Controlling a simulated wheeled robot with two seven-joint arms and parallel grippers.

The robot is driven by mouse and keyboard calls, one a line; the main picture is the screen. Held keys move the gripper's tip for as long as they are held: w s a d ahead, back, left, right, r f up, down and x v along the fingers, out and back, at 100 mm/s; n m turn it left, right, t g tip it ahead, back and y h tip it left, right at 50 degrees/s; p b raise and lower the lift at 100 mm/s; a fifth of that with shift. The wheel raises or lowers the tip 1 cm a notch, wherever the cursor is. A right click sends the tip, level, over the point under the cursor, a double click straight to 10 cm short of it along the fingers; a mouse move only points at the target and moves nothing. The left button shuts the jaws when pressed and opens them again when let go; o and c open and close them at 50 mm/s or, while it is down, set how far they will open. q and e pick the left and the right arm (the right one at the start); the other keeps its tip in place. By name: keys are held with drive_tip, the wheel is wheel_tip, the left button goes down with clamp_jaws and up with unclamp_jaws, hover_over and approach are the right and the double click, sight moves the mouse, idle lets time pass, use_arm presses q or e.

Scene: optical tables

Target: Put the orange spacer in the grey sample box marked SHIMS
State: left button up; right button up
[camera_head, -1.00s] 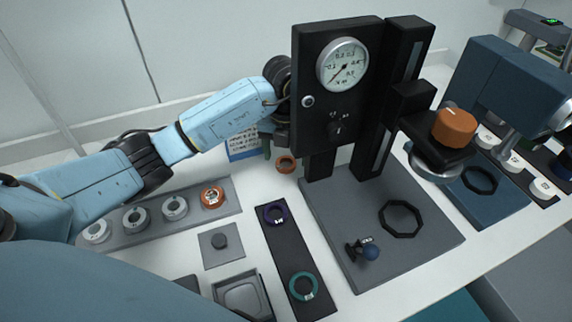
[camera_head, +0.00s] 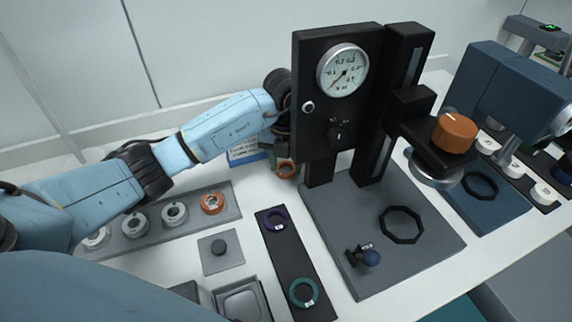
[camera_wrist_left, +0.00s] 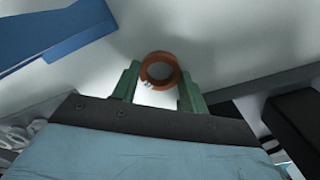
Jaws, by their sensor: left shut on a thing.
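The orange spacer (camera_head: 287,170) is a small ring behind the black gauge stand, near its left side. In the left wrist view the ring (camera_wrist_left: 158,68) sits between the green fingertips. My left gripper (camera_head: 285,160) reaches down there, partly hidden by the stand, and is shut on the ring; the wrist view also shows the gripper (camera_wrist_left: 159,76). A grey open box (camera_head: 240,301) stands at the front edge, with another grey box (camera_head: 190,290) partly seen beside it. No SHIMS marking is readable on either. My right gripper is not in view.
The tall gauge stand (camera_head: 318,110) with its grey base (camera_head: 350,215) stands right of the spacer. A black strip (camera_head: 290,262) holds a purple and a teal ring. A grey rack (camera_head: 190,222) with several round pieces, one orange-topped, lies left. A blue-edged card (camera_head: 245,154) is behind.

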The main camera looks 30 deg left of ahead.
sight(284, 168)
use_arm(q)
wheel_tip(284, 168, up, 7)
drive_tip(key=shift+s+a+r+p, duration=0.1)
drive_tip(key=shift+a+p, duration=0.05)
drive_tip(key=shift+p, duration=0.3)
drive_tip(key=s+a, duration=0.3)
drive_tip(key=s, duration=0.1)
drive_tip(key=s+a, duration=0.7)
drive_tip(key=s, duration=0.1)
drive_tip(key=shift+a+f+b, duration=0.2)
drive_tip(key=shift+a+b, duration=0.1)
drive_tip(key=shift+a, duration=0.1)
drive_tip(key=shift+s+a, duration=0.35)
drive_tip(key=shift+s, duration=0.25)
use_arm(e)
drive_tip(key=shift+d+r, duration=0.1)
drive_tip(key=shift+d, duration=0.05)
